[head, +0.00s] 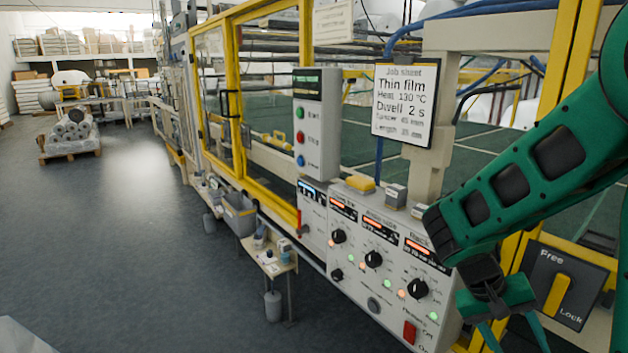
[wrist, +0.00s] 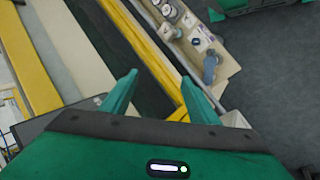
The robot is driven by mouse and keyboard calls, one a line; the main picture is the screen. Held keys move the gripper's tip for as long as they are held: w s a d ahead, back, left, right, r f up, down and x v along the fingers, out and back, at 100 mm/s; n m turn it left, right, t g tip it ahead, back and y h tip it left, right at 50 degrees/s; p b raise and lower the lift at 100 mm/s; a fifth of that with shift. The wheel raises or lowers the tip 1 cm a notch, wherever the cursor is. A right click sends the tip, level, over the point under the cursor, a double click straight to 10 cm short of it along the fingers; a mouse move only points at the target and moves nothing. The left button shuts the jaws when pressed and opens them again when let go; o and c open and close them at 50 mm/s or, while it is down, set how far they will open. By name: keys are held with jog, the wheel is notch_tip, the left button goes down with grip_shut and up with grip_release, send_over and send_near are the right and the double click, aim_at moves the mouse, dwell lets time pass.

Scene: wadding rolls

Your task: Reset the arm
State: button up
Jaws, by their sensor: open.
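My green arm comes in from the right side of the head view and bends down in front of the machine. My gripper (head: 512,335) is at the lower right of that view, its fingers pointing down and partly cut off by the bottom edge. In the wrist view my gripper (wrist: 158,92) shows two green fingers apart with nothing between them. It is open and empty. It hangs close to the grey Free/Lock plate (head: 578,265) with its yellow handle (head: 557,295), and right of the control panel (head: 365,262).
A job sheet (head: 404,100) and a grey button box (head: 316,122) hang above the panel. Yellow guard frames (head: 234,95) line the machine. A small side table (head: 272,262) stands left of the panel. Rolls on a pallet (head: 70,135) lie far left. The grey floor (head: 120,260) is mostly clear.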

jog(key=s+r+m+t+y, duration=0.1)
jog(key=s+r+y, duration=0.2)
jog(key=s, duration=0.4)
jog(key=s+d+r+m+t+y, duration=0.1)
jog(key=s+r+y, duration=0.2)
jog(key=s, duration=0.4)
jog(key=shift+r+y, duration=0.4)
jog(key=shift+s+d, duration=0.1)
jog(key=shift+w+f, duration=0.25)
jog(key=shift+w, duration=0.35)
jog(key=shift+c, duration=0.3)
